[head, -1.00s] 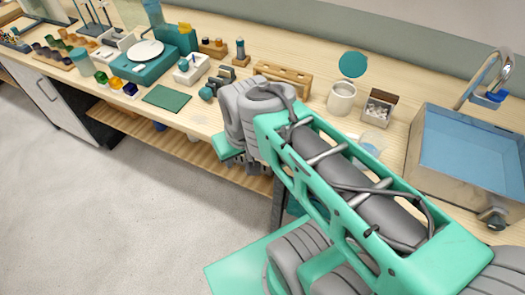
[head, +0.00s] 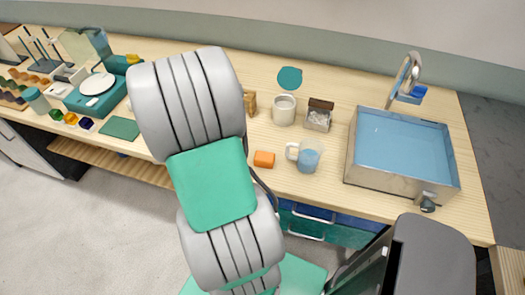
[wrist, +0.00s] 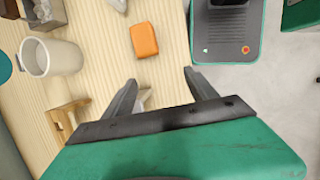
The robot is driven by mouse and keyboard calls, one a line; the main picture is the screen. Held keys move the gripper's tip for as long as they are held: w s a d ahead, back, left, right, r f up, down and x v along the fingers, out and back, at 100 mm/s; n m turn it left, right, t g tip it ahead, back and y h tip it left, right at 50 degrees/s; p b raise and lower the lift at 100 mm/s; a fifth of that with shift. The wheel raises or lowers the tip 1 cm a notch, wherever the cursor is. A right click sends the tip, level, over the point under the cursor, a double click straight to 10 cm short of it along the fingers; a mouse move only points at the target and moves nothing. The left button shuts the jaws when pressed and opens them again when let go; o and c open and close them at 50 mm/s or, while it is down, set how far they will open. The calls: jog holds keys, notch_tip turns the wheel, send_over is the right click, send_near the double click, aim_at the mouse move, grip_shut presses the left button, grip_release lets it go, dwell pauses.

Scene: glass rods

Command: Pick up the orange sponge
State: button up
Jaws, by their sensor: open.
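The orange sponge (head: 264,159) is a small block lying on the wooden counter (head: 330,75), near its front edge and left of a white mug. In the wrist view the sponge (wrist: 144,40) lies ahead of my gripper (wrist: 160,80), a little left of the line between the fingers. My gripper is open and empty, its two dark fingers apart from the sponge. In the head view my arm hides the gripper.
Near the sponge stand a mug with blue in it (head: 308,158), a white canister (head: 284,110) and a small box (head: 318,115). The sink (head: 400,150) is to the right. A wooden rack (head: 250,102) shows beside my arm. Bare counter surrounds the sponge.

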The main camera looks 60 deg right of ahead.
jog(key=g, duration=0.1)
send_over(264, 156)
jog(key=w, duration=0.2)
jog(key=shift+s+a+f+y, duration=0.1)
jog(key=shift+a+f+y, duration=0.3)
jog(key=shift+f, duration=0.35)
jog(key=shift+n, duration=0.3)
jog(key=x, duration=0.2)
jog(key=p+x, duration=0.1)
jog(key=x, duration=0.4)
jog(key=shift+w+d+f+p, duration=0.15)
jog(key=shift+w+f+p, duration=0.15)
jog(key=shift+f, duration=0.1)
jog(key=c, duration=1.4)
